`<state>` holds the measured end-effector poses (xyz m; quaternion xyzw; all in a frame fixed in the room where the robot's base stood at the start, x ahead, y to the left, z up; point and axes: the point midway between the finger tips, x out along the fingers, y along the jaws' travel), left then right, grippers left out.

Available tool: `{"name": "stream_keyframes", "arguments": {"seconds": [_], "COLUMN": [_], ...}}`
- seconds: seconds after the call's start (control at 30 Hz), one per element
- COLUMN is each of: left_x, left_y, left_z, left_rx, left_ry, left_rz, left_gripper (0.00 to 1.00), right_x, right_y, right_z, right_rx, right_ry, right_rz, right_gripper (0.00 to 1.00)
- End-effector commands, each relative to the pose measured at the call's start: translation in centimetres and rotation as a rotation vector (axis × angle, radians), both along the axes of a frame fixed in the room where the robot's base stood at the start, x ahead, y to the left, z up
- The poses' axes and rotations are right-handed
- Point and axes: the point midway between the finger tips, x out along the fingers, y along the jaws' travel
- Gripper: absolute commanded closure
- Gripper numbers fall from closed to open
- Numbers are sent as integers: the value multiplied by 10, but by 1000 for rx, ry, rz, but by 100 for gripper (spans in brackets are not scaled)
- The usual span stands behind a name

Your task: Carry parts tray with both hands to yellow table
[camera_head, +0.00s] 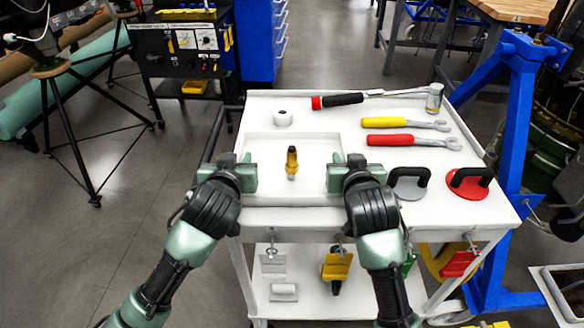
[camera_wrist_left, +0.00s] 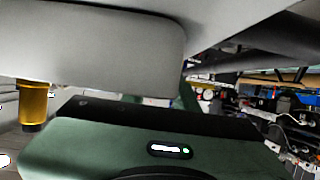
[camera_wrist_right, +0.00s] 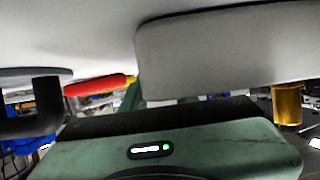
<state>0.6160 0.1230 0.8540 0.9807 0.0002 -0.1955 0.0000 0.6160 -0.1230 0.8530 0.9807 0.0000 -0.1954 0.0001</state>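The parts tray (camera_head: 290,199) is a white, shallow, rimmed tray lying flat on a white cart. A small yellow part with a black top (camera_head: 291,163) stands inside it. My left gripper (camera_head: 238,174) is at the tray's left edge and my right gripper (camera_head: 347,174) is at its right edge. Both wrist views are filled by close grey-white surfaces, at left (camera_wrist_left: 90,45) and at right (camera_wrist_right: 220,50). The fingertips are largely hidden there, so I cannot tell whether either gripper is closed on the rim. I cannot make out a yellow table.
The white cart (camera_head: 488,212) also holds a tape roll (camera_head: 283,117), a ratchet (camera_head: 345,99), yellow and red wrenches (camera_head: 410,140), and two suction cups, grey and red (camera_head: 468,183). A blue frame (camera_head: 515,125) stands close on the right. Floor at left (camera_head: 90,240) is open.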

Motion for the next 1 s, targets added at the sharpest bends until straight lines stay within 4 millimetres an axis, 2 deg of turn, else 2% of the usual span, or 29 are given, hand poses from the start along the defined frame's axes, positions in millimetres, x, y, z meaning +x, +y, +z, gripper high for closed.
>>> {"name": "stream_keyframes", "arguments": {"seconds": [0.23, 0.27, 0.3, 0.37, 1.0], "left_x": [1, 1, 1, 1, 1], "left_y": [0, 0, 0, 0, 0], "left_z": [0, 0, 0, 0, 0], "left_rx": [0, 0, 0, 0, 0], "left_ry": [0, 0, 0, 0, 0], "left_rz": [-1, 0, 0, 0, 0], "left_gripper": [71, 74, 85, 100, 100], "right_x": [1, 1, 1, 1, 0], "right_y": [0, 0, 0, 0, 0], "right_z": [0, 0, 0, 0, -1], "right_rx": [0, 0, 0, 0, 0], "right_ry": [0, 0, 0, 0, 0], "right_rz": [0, 0, 0, 0, 0], "right_gripper": [71, 74, 85, 100, 100]}}
